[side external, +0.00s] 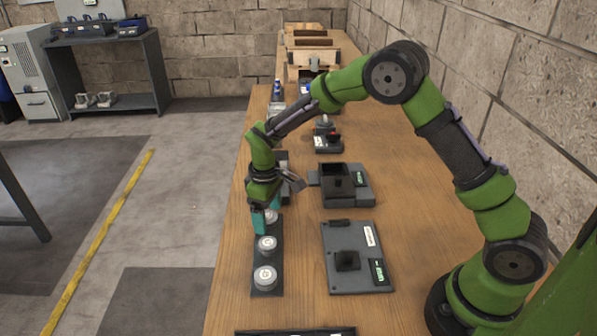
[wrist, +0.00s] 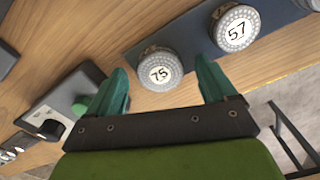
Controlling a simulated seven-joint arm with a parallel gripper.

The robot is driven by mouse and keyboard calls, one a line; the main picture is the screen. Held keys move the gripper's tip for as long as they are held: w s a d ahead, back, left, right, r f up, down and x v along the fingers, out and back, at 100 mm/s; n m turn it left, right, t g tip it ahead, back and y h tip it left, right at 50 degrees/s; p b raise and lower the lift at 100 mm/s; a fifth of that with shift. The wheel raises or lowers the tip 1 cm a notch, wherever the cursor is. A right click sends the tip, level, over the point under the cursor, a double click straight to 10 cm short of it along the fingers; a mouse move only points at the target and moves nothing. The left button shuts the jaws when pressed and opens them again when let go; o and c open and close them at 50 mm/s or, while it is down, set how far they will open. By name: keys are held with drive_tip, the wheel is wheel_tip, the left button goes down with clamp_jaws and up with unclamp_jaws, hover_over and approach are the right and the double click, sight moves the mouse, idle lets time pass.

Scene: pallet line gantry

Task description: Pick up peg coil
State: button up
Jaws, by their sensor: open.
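No label in view says which thing is the peg coil. Round, pale, ridged-edged pieces stand in a row on a dark strip (wrist: 195,38). In the wrist view one piece marked 75 (wrist: 159,71) lies between and just beyond my open teal fingers, and another marked 57 (wrist: 236,29) is to its upper right. My gripper (wrist: 162,66) is empty. In the side view my gripper (side external: 265,217) is low over the strip's far end, around the far round piece, which it partly hides. A middle piece (side external: 267,244) and a near piece (side external: 265,279) stand clear on the strip (side external: 254,262).
Right of the strip are a grey plate with a black block (side external: 357,285) and a dark grey box-like fixture (side external: 347,186). More devices (side external: 327,136) and a wooden crate (side external: 312,58) stand farther back. The wooden table's (side external: 300,240) left edge is close to the strip.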

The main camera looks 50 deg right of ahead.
drive_tip(key=shift+c, duration=0.2)
drive_tip(key=c, duration=1.2)
drive_tip(key=shift+r, duration=0.2)
